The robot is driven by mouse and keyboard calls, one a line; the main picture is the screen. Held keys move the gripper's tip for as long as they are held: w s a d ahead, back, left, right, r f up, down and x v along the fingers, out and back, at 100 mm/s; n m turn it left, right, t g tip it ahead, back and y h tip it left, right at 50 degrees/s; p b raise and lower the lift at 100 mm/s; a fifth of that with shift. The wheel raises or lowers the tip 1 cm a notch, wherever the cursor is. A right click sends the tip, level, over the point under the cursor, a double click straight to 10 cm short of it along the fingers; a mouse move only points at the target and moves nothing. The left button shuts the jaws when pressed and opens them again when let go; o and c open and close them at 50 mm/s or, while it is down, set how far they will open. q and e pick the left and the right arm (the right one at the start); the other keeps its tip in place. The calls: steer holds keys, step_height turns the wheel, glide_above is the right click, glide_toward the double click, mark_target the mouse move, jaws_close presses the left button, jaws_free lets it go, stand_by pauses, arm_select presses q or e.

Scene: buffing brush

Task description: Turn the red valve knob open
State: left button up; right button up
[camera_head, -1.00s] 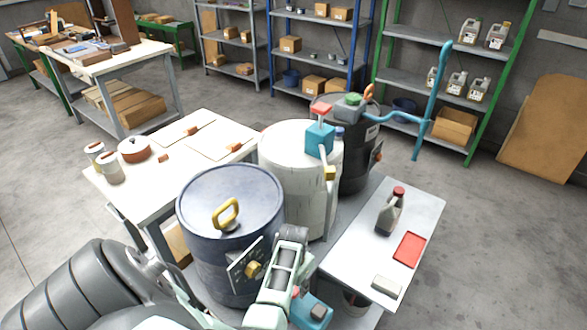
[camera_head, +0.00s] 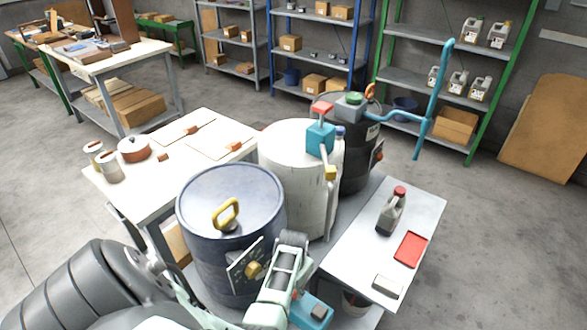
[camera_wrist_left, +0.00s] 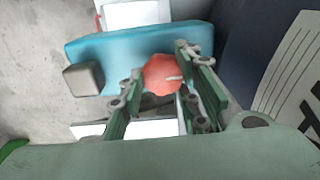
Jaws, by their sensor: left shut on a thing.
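The red valve knob (camera_wrist_left: 162,75) is round with a pale mark on its face and sits on a blue valve body (camera_wrist_left: 105,48) in the left wrist view. The blue body also shows at the lower middle of the head view (camera_head: 311,311), beside the dark blue drum (camera_head: 215,215). My left gripper (camera_wrist_left: 158,88) has its green fingers on both sides of the knob and is shut on it. In the head view my left gripper (camera_head: 292,288) largely hides the knob. My right gripper is not in view.
A white drum (camera_head: 285,165) and a black drum (camera_head: 355,165) stand behind. A grey side table (camera_head: 355,255) at right holds a red-capped bottle (camera_head: 390,215), a red tray (camera_head: 410,249) and a pale block (camera_head: 388,285). A work table (camera_head: 130,185) stands at left.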

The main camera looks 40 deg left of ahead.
arm_select(q)
steer(key=shift+d, duration=0.2)
steer(key=shift+c, duration=0.2)
steer(key=shift+n+p, duration=0.35)
steer(key=shift+n, duration=0.15)
steer(key=shift+w+r+n+p, duration=0.1)
steer(key=shift+n+p, duration=0.5)
steer(key=shift+n, duration=0.4)
steer(key=n+p, duration=0.1)
steer(key=n, duration=0.2)
steer(key=shift+w+n, duration=0.1)
steer(key=shift+n, duration=0.3)
steer(key=n+p, duration=0.1)
steer(key=n, duration=0.1)
steer(key=shift+n, duration=0.3)
steer(key=n, duration=0.2)
steer(key=n+p, duration=0.1)
steer(key=n, duration=0.2)
steer(key=shift+w+a, duration=0.1)
steer(key=shift+w, duration=0.1)
steer(key=shift+a+n, duration=0.1)
steer(key=shift+n, duration=1.5)
steer(key=shift+w, duration=0.1)
steer(key=shift+a+n, duration=0.15)
steer(key=shift+n, duration=0.15)
